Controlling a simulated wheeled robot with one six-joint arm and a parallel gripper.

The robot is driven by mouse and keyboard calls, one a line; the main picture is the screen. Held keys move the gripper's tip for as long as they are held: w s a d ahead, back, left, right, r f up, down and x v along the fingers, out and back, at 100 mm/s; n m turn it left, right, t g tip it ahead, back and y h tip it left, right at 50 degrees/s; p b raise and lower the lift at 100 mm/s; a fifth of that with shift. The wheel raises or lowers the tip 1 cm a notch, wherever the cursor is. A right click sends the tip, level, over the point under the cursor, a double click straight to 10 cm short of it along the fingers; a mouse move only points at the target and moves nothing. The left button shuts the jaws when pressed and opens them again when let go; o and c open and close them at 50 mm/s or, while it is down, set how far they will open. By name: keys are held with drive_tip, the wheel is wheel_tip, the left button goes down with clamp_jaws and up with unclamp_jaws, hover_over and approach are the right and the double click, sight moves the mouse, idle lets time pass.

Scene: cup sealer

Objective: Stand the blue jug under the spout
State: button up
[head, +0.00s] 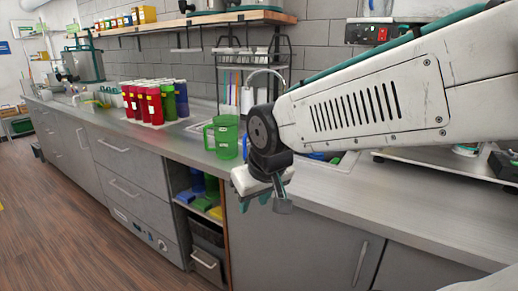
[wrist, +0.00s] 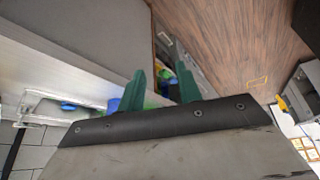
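My gripper (head: 256,199) hangs in front of the counter's front edge in the head view, fingers down. In the wrist view its two green fingers (wrist: 160,84) stand apart with nothing held between them. A curved metal spout (head: 267,73) rises behind my arm at the sink. No blue jug shows clearly. A blue item (head: 319,155) lies low in the sink, partly hidden by my arm; a blue patch (wrist: 68,106) also shows in a basin in the wrist view. I cannot tell whether either is the jug. A green jug (head: 224,138) stands upright on the counter, left of my gripper.
Red, green and dark blue cups (head: 152,103) stand grouped on the counter (head: 190,148) at left. An open cabinet below holds blue, green and yellow items (head: 203,202). A wire rack (head: 250,65) stands behind the sink. The floor (head: 70,220) at front left is clear.

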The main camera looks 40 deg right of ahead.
drive_tip(key=w+d+f+m+t+h, duration=0.1)
drive_tip(key=w+d+t, duration=0.3)
drive_tip(key=w, duration=0.5)
drive_tip(key=w+d+f+t+h, duration=0.1)
drive_tip(key=w+d+t, duration=0.2)
drive_tip(key=w+d, duration=0.45)
drive_tip(key=t+h, duration=0.2)
drive_tip(key=t, duration=0.3)
approach(245, 144)
drive_tip(key=x, duration=0.3)
drive_tip(key=shift+m, duration=0.4)
drive_tip(key=x, duration=0.7)
drive_tip(key=shift+w+d, duration=0.15)
drive_tip(key=shift+w, duration=0.2)
clamp_jaws()
